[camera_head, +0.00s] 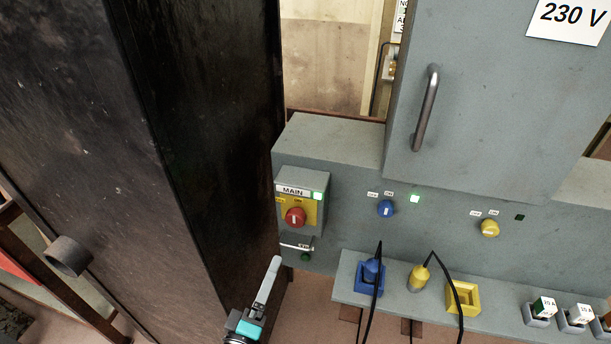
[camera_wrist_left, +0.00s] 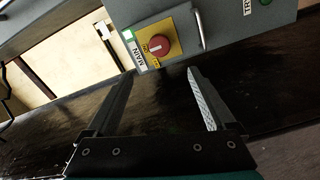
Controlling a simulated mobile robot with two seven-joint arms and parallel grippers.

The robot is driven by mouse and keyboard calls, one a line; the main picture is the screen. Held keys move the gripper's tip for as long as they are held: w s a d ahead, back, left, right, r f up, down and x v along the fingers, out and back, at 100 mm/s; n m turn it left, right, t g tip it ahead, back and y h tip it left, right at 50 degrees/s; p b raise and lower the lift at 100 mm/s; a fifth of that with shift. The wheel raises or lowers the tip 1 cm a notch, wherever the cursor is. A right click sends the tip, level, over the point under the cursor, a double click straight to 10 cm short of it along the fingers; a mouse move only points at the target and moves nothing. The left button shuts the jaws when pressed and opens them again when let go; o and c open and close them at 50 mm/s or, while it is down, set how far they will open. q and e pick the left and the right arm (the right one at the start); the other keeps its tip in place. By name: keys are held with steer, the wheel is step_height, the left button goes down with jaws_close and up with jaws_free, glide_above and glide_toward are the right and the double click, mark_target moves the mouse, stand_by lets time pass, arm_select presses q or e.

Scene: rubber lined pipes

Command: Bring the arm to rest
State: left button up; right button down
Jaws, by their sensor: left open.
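My left gripper (camera_head: 275,262) is at the lower middle of the head view, in front of the grey panel's left end and below the red MAIN switch (camera_head: 295,216). In the left wrist view its two fingers (camera_wrist_left: 161,74) stand wide apart with nothing between them. The MAIN switch (camera_wrist_left: 159,46) shows just beyond the fingertips there, on a yellow plate; I see no contact. A green lamp (camera_head: 318,196) beside the switch is lit. My right gripper is in neither view.
A dark cabinet (camera_head: 215,130) stands close on the left. A grey 230 V door (camera_head: 480,100) with a metal handle (camera_head: 426,108) is at upper right. A shelf (camera_head: 400,297) carries a blue socket (camera_head: 370,279), a yellow plug (camera_head: 418,278) and a yellow socket (camera_head: 463,298), with black cables hanging.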

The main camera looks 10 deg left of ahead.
arm_select(q)
steer(key=shift+f, duration=0.1)
steer(key=s+f+m+g+h+b, duration=0.1)
steer(key=s+f+m+g, duration=0.35)
steer(key=f, duration=0.85)
steer(key=s+f+m+g+b, duration=0.1)
steer(key=s+f+m+g, duration=0.4)
steer(key=f, duration=0.7)
steer(key=s+a+f+m+g, duration=0.1)
steer(key=s+f+m+g, duration=0.2)
steer(key=s+f, duration=0.4)
steer(key=s+a+f+m+g+y+b, duration=0.1)
steer(key=s+f+m+g, duration=0.3)
steer(key=s, duration=1.1)
step_height(320, 180, down, 3)
steer(key=shift+a+f+y, duration=0.1)
steer(key=shift+a+y, duration=0.2)
steer(key=shift+a, duration=0.4)
steer(key=shift+s+g, duration=0.1)
steer(key=shift+g, duration=0.15)
